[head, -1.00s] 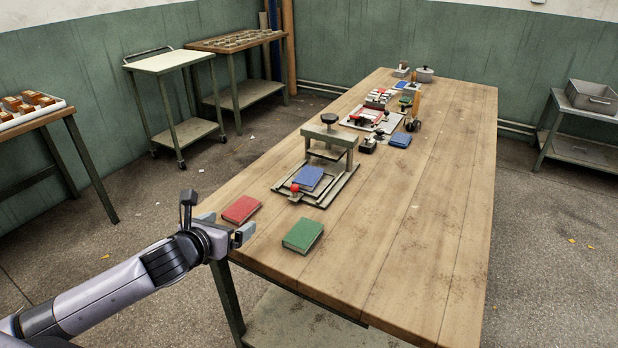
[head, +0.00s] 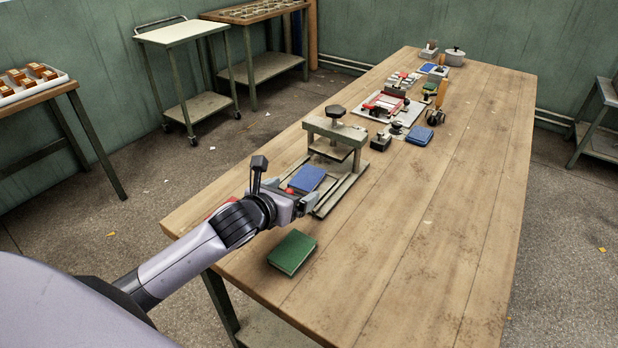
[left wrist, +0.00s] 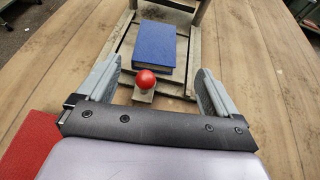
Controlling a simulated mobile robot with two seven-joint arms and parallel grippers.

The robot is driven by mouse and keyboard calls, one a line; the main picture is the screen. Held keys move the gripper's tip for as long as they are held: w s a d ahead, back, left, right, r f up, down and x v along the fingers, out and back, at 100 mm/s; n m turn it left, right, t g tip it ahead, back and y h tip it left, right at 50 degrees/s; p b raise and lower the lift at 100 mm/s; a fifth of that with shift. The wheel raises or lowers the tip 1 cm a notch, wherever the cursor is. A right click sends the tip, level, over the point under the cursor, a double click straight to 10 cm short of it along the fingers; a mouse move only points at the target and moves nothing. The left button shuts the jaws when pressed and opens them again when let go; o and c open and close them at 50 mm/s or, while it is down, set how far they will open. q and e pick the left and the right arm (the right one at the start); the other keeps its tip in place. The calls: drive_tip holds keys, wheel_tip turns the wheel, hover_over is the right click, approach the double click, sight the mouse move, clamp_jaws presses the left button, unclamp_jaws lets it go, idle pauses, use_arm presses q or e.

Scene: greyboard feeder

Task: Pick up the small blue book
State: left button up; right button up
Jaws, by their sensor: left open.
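A blue book (head: 307,178) lies on the sliding tray of a small press (head: 336,134). In the left wrist view the blue book (left wrist: 155,46) lies between and beyond my fingertips, with a red ball knob (left wrist: 145,79) in front of it. My left gripper (head: 298,192) is open and empty, its fingers pointing toward the book, not touching it. A second blue book (head: 419,136) lies farther along the table, and a small blue item (head: 427,68) lies near the far end. My right gripper is out of view.
A green book (head: 292,252) lies on the wooden table (head: 430,240) in front of the press. A red book (left wrist: 32,150) is beside my gripper, mostly hidden in the head view. Several tools and a pot (head: 455,57) stand farther back. The table's right side is clear.

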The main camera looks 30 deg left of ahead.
sight(303, 182)
use_arm(q)
drive_tip(key=shift+a+x, duration=0.15)
drive_tip(key=shift+x, duration=1.2)
drive_tip(key=shift+a+x, duration=0.15)
drive_tip(key=shift+x, duration=1.2)
drive_tip(key=shift+r, duration=0.1)
drive_tip(key=c, duration=1.1)
drive_tip(key=shift+s+r+p, duration=0.1)
drive_tip(key=shift+r+p, duration=0.65)
drive_tip(key=shift+r, duration=9.2)
